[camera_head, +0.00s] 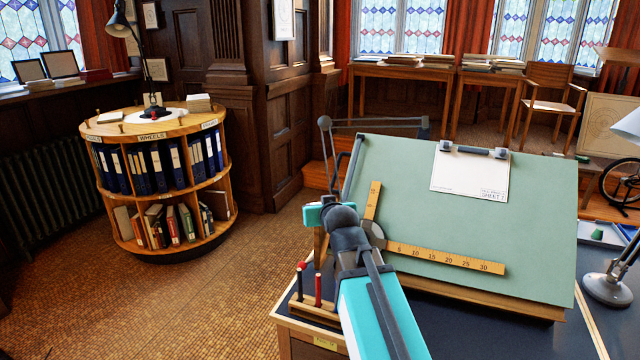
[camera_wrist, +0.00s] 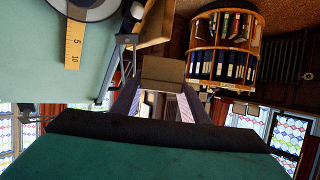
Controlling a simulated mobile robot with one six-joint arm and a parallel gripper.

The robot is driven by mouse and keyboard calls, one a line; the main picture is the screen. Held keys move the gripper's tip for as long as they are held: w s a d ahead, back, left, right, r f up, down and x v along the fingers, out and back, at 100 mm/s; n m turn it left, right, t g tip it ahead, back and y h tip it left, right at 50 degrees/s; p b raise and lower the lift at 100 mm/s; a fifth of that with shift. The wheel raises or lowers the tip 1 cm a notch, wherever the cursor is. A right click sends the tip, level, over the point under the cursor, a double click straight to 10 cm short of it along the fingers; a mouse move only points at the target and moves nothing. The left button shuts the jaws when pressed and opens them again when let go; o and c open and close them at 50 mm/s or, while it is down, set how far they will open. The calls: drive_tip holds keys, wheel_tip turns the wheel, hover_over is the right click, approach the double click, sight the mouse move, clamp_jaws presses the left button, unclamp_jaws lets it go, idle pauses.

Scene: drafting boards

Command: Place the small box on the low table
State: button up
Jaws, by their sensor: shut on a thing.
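My gripper (camera_head: 322,215) is at the left edge of the green drafting board, raised above the floor, partly hidden by my own arm. In the wrist view my gripper (camera_wrist: 161,92) has its two fingers on either side of a small plain brown box (camera_wrist: 163,72), and is shut on it. In the head view the box is mostly hidden; I cannot make it out surely. I cannot tell which piece is the low table. Wooden tables (camera_head: 408,72) stand under the windows at the back, with books and papers on them.
The drafting board (camera_head: 400,200) with its scale rulers stands on a dark-topped desk (camera_head: 450,335) close on the right. A pen holder (camera_head: 314,310) is at the desk's left corner. A round bookcase (camera_head: 165,128) with a lamp stands left. The floor (camera_head: 215,285) between is clear.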

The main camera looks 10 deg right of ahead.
wheel_tip(320, 180, up, 17)
drive_tip(key=p, duration=1.6)
drive_tip(key=shift+d+p, duration=0.35)
drive_tip(key=shift+p, duration=0.05)
drive_tip(key=shift+a, duration=0.1)
